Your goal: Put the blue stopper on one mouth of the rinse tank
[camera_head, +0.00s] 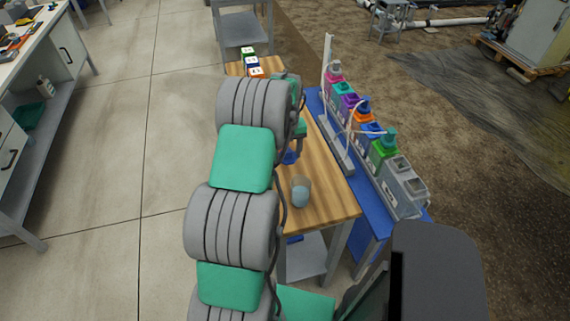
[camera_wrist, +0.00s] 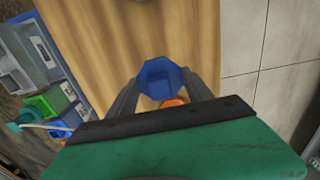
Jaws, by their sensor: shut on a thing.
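The blue stopper (camera_wrist: 160,78) is held between the two dark fingers of my gripper (camera_wrist: 162,92) in the wrist view. In the head view its blue (camera_head: 289,157) shows below my wrist, above the wooden table top; my arm hides most of the gripper there. A grey tank with two openings, which looks like the rinse tank (camera_head: 404,190), stands at the near end of the row on the blue bench. It also shows at the upper left of the wrist view (camera_wrist: 22,52). The gripper is apart from it, to its left in the head view.
A clear cup with pale blue contents (camera_head: 301,192) stands on the wooden table (camera_head: 330,205). Several coloured tanks with thin pipes line the blue bench (camera_head: 368,218). A green tank (camera_head: 383,150) is beside the grey one. Small labelled boxes (camera_head: 252,62) sit at the table's far end.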

